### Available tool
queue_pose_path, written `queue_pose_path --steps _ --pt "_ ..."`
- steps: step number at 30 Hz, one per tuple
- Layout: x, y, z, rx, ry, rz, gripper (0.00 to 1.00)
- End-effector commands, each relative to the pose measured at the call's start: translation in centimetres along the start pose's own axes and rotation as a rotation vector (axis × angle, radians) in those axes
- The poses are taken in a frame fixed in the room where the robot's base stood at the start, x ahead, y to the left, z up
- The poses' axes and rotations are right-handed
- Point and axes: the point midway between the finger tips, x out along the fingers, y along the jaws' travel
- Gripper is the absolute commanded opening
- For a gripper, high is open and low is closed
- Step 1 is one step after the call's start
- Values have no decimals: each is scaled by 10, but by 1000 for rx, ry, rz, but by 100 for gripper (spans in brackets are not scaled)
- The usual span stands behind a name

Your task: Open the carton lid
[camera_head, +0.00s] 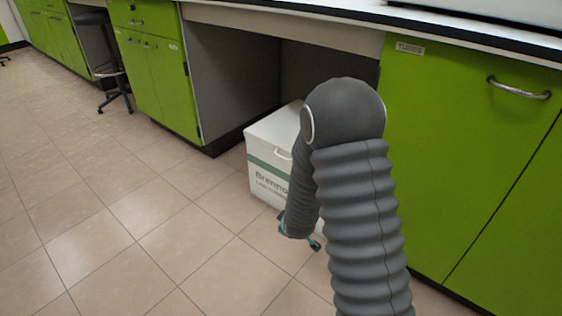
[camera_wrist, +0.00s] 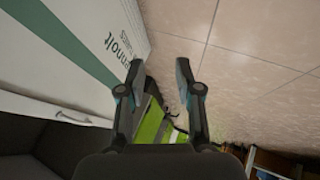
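The white carton (camera_head: 264,172) with a green stripe and printed text stands on the floor in the open bay under the bench. Its lid (camera_head: 276,126) looks closed, with a small handle (camera_head: 284,154) on the front edge; my arm covers the right part of the carton. In the wrist view the carton (camera_wrist: 105,70) lies along the left, its stripe slanting and its handle (camera_wrist: 78,118) at lower left. My gripper (camera_wrist: 158,72) is open and empty, its fingers beside the carton's printed face. In the head view my gripper (camera_head: 300,236) shows partly, low in front of the carton.
Green cabinets (camera_head: 465,150) stand right of the bay, and more green cabinets (camera_head: 155,80) stand to its left. The bench top (camera_head: 470,38) runs above. A stool (camera_head: 115,75) stands at the far left. The tiled floor (camera_head: 150,240) in front is clear.

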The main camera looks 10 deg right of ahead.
Motion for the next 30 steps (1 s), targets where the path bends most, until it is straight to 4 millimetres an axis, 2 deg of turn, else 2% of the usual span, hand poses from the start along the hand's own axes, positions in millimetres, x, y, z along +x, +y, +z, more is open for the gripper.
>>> queue_pose_path --steps 1,2,5,9,12,16,20,26,30 --pt "13 5 -5 -59 43 50 34" --pt "17 10 -10 -97 71 85 34" --pt "20 34 -32 -227 165 225 34" --pt "1 74 -70 -395 277 456 34" --pt "-16 93 -88 -497 317 593 34" --pt "-30 105 -100 -597 329 705 34" --pt "-30 107 -102 -639 318 722 34" --pt "-14 118 -112 -639 317 722 34" --pt "5 130 -124 -639 316 720 34"
